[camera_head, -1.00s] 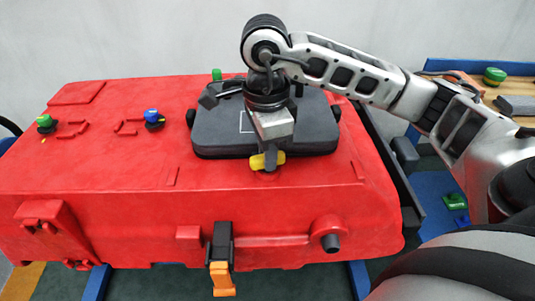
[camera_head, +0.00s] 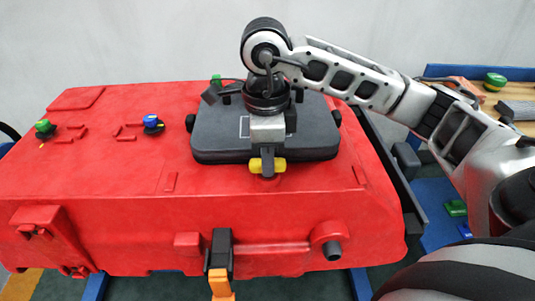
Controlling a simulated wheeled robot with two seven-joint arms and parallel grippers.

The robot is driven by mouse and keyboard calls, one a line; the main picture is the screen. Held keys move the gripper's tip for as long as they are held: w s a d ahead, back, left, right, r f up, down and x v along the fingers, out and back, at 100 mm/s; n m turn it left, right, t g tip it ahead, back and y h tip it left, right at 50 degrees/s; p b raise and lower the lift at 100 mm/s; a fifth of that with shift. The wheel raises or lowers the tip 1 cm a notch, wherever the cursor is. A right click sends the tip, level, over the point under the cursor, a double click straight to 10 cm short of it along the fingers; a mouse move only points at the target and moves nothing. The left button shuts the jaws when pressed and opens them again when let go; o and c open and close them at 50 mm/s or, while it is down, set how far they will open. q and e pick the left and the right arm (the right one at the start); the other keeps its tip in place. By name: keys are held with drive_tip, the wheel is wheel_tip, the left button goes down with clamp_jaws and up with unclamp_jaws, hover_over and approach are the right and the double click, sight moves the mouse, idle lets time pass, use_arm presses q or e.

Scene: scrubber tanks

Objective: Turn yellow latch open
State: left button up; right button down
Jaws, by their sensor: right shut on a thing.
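The yellow latch (camera_head: 279,165) sits at the front edge of the dark grey lid (camera_head: 215,135) on top of the red tank (camera_head: 120,195). My right gripper (camera_head: 267,168) points down from above and is shut on the yellow latch. My left gripper is not in view.
A green knob (camera_head: 44,128) and a blue knob (camera_head: 152,122) stand on the tank's left top. An orange and black clasp (camera_head: 220,262) hangs on the tank's front. A wooden table (camera_head: 505,105) with a green knob stands at the right.

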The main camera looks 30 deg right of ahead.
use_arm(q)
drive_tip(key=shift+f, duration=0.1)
use_arm(e)
drive_tip(key=c, duration=1.3)
unclamp_jaws()
use_arm(q)
drive_tip(key=p, duration=0.2)
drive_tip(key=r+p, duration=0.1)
drive_tip(key=p, duration=0.1)
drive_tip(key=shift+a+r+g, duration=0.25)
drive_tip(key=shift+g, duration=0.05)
use_arm(e)
wheel_tip(320, 180, up, 16)
drive_tip(key=shift+w, duration=0.15)
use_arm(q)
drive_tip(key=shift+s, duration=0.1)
